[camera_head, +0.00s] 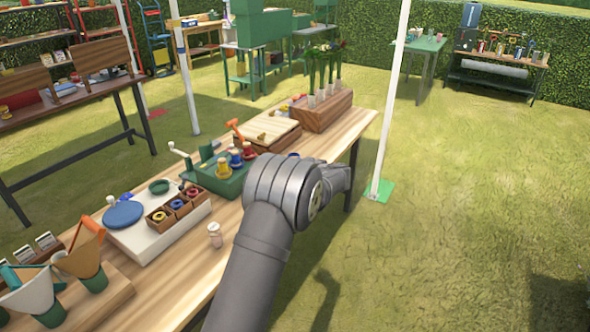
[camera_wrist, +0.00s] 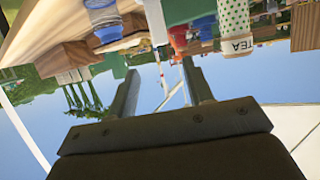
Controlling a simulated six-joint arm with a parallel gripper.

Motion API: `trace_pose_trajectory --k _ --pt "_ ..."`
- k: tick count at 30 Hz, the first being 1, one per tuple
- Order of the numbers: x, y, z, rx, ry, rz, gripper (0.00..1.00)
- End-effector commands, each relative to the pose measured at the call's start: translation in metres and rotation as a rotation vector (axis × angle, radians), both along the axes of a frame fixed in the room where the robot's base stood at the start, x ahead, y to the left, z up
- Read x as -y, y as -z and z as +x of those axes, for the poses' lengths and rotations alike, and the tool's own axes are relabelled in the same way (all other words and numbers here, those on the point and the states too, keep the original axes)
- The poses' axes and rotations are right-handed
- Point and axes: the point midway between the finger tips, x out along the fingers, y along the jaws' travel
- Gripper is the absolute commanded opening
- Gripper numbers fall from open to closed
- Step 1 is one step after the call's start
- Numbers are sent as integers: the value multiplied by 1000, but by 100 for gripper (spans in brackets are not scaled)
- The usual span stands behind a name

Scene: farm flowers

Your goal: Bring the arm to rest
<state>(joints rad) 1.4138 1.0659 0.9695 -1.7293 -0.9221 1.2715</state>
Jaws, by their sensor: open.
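My arm (camera_head: 262,245) rises from the bottom of the head view and bends over the right edge of the wooden table (camera_head: 345,135). Its end points right, past the table edge, and the fingers cannot be made out there. In the wrist view my gripper (camera_wrist: 160,90) is open, with its two fingers apart and nothing between them. The picture in that view is upside down.
A green box with coloured spools (camera_head: 235,160), a wooden planter (camera_head: 322,110) and a white board (camera_head: 150,228) stand on the table. A small pale bottle (camera_head: 214,235) stands near my arm. A white pole (camera_head: 390,100) rises beyond the table. The grass at right (camera_head: 470,200) is clear.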

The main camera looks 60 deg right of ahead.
Motion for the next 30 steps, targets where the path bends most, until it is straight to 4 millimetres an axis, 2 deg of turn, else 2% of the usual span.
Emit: trace_pose_trajectory --k 8,21,28,30 --pt "4 4 10 0 -3 -1 47" --pt "32 36 78 -1 -2 0 47" --pt "43 52 105 -1 -1 1 47" --pt "43 36 103 1 1 -3 47"
